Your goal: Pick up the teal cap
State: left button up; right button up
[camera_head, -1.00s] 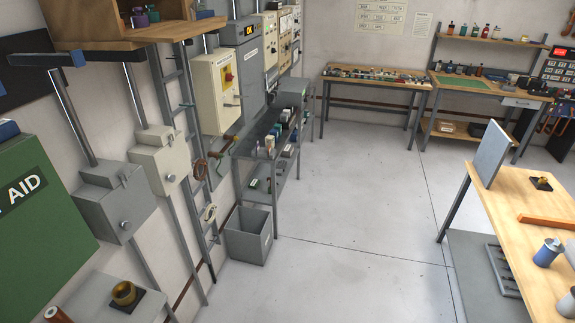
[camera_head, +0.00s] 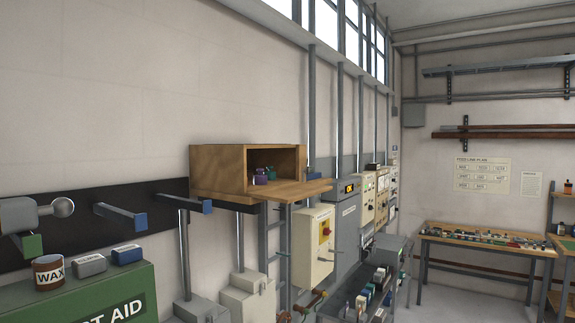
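A small teal item (camera_head: 272,174), perhaps the teal cap, stands inside an open-fronted wooden box (camera_head: 218,170) high on the wall. A purple item (camera_head: 260,177) stands beside it, to its left. Both are small in view, and their exact shapes are hard to tell. The box's front flap (camera_head: 300,190) sticks out level, like a shelf. Neither of my grippers shows in the head view.
Pegs with blue ends (camera_head: 128,217) stick out from a dark wall strip left of the box. A green first aid box (camera_head: 85,298) below carries a WAX tin (camera_head: 48,272) and two small boxes. A cream switch box (camera_head: 312,245) hangs right of the wooden box.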

aim_at(271, 175)
jog(key=z, duration=0.6)
jog(key=i, duration=3.05)
jog(key=u, duration=3.45)
